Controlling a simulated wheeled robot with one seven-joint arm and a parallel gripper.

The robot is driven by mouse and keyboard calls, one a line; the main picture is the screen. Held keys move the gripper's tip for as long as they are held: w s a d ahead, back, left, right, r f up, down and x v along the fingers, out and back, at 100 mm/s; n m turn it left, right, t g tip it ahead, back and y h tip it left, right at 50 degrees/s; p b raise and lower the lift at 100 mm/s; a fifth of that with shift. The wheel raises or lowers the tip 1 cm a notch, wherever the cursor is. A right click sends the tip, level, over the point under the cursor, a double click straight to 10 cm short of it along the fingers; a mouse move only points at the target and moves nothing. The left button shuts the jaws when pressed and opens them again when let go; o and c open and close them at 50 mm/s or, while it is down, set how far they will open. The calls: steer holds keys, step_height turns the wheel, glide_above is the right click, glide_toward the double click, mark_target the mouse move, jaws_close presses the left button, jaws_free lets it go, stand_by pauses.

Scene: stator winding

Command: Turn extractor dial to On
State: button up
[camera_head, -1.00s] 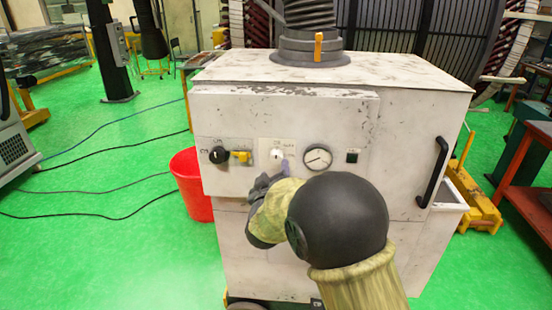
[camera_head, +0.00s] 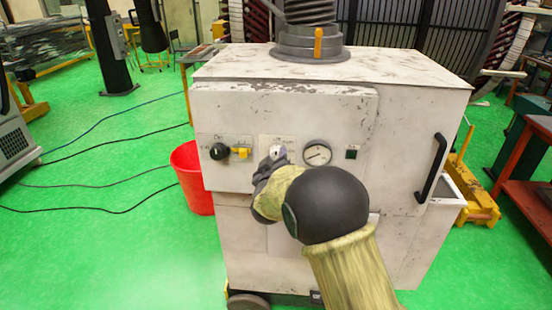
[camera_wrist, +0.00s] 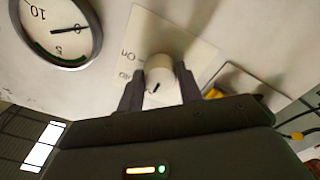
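The extractor is a scuffed white cabinet (camera_head: 420,100) in the head view. In the wrist view the dial (camera_wrist: 160,76) stands between the two dark fingertips of my gripper (camera_wrist: 160,82), one on each side. The fingers are apart; whether they touch the dial is unclear. The "On" and "Off" labels show upside down left of the dial, and the dial has a small black mark.
A round gauge (camera_head: 317,153) is right of the dial, with a small dark green square beyond it. A black knob and yellow switch (camera_head: 241,153) are on the left. A black handle (camera_head: 432,170) is on the right. A red bucket (camera_head: 190,180) stands left of the cabinet.

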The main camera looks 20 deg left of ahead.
steer(key=shift+f+m+b, duration=0.1)
steer(key=shift+m+b, duration=0.3)
steer(key=shift+b, duration=0.2)
steer(key=m+b, duration=1.5)
steer(key=m, duration=0.2)
steer(key=shift+a, duration=0.1)
stand_by(0.3)
steer(key=o, duration=1)
steer(key=shift+s+b, duration=0.15)
steer(key=shift+b, duration=0.15)
steer(key=b+v, duration=0.2)
steer(key=v, duration=1.5)
steer(key=shift+s, duration=0.15)
